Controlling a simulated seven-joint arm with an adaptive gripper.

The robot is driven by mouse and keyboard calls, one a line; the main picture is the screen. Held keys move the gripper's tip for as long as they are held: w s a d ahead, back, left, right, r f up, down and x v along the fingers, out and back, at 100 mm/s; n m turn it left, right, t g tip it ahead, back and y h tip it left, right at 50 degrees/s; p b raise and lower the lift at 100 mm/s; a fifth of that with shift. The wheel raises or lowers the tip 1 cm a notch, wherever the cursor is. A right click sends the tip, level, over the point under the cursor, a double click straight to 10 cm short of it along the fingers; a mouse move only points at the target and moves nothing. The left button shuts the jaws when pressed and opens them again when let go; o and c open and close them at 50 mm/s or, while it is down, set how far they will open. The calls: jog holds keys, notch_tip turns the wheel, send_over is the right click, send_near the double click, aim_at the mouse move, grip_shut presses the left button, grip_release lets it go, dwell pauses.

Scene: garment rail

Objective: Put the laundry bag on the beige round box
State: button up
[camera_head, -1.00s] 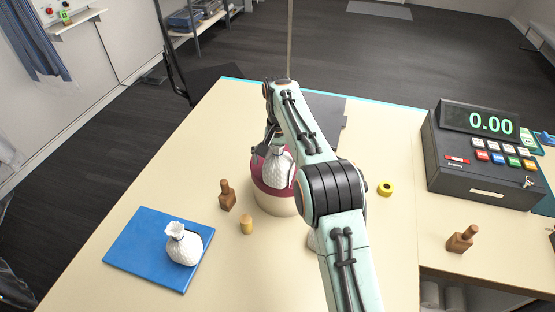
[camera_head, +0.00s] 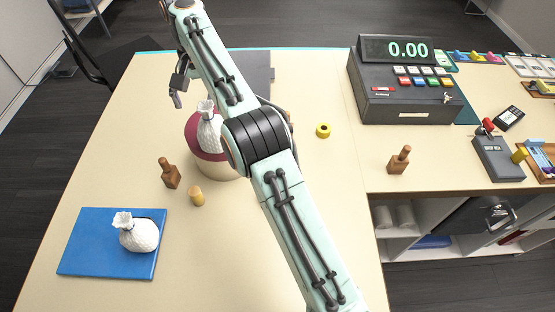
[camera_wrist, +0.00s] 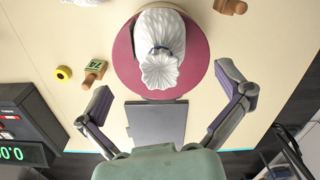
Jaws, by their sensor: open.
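A white laundry bag (camera_head: 208,135) stands upright on the maroon top of the beige round box (camera_head: 217,170); my arm hides part of the box. In the wrist view the bag (camera_wrist: 162,45) shows from above with its gathered neck towards me, on the maroon top (camera_wrist: 123,60). A second white bag (camera_head: 140,236) sits on a blue flat mat (camera_head: 85,252) at the front left. My gripper (camera_head: 178,92) is open and empty, beyond and above the box, apart from the bag.
A wooden stamp (camera_head: 170,174) and a yellow cylinder (camera_head: 196,197) stand left of the box. A yellow ring (camera_head: 323,130), another stamp (camera_head: 400,160) and a cash register (camera_head: 400,90) are to the right. A dark flat board (camera_head: 256,70) lies behind the box.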

jog(key=s+d+r, duration=0.4)
jog(key=s+d, duration=0.1)
jog(key=d, duration=0.2)
jog(key=s+d+r, duration=0.4)
jog(key=s+d, duration=0.1)
jog(key=d, duration=0.3)
jog(key=s+d+f, duration=0.2)
jog(key=s+f, duration=0.1)
jog(key=s, duration=0.5)
jog(key=s+d+f+m, duration=0.1)
jog(key=s+d+f, duration=0.2)
jog(key=s, duration=0.4)
jog(key=s+d+f, duration=0.3)
jog(key=s, duration=0.5)
jog(key=shift+s+m+y, duration=0.3)
jog(key=shift+y, duration=0.1)
